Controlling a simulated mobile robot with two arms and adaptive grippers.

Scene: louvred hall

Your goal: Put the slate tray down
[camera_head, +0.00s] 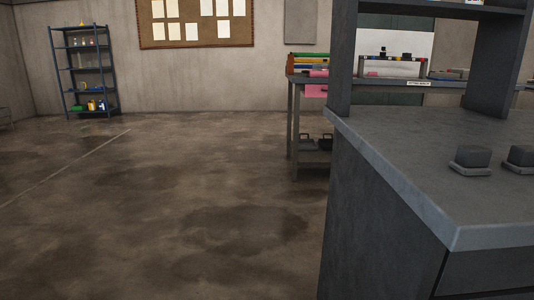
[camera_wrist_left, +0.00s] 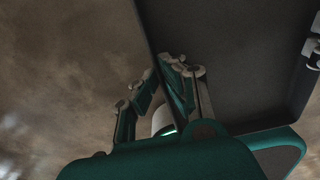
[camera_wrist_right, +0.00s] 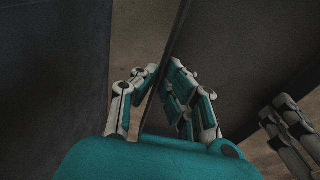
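The slate tray (camera_wrist_left: 235,60) is a dark grey, shallow tray with a raised rim. It fills the upper right of the left wrist view and also shows in the right wrist view (camera_wrist_right: 245,45). My left gripper (camera_wrist_left: 162,69) has its fingers on both sides of the tray's wall and is shut on it. My right gripper (camera_wrist_right: 162,68) is shut on another wall of the tray in the same way. The tray is held above the floor. Neither the tray nor my grippers show in the head view. The tray's inside is only partly seen.
A grey counter (camera_head: 430,160) with dark blocks (camera_head: 473,159) stands close at right; its front top is bare. A cluttered workbench (camera_head: 350,79) stands behind it. A shelf rack (camera_head: 84,70) is at the far left. The floor (camera_head: 150,210) is open at left and centre.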

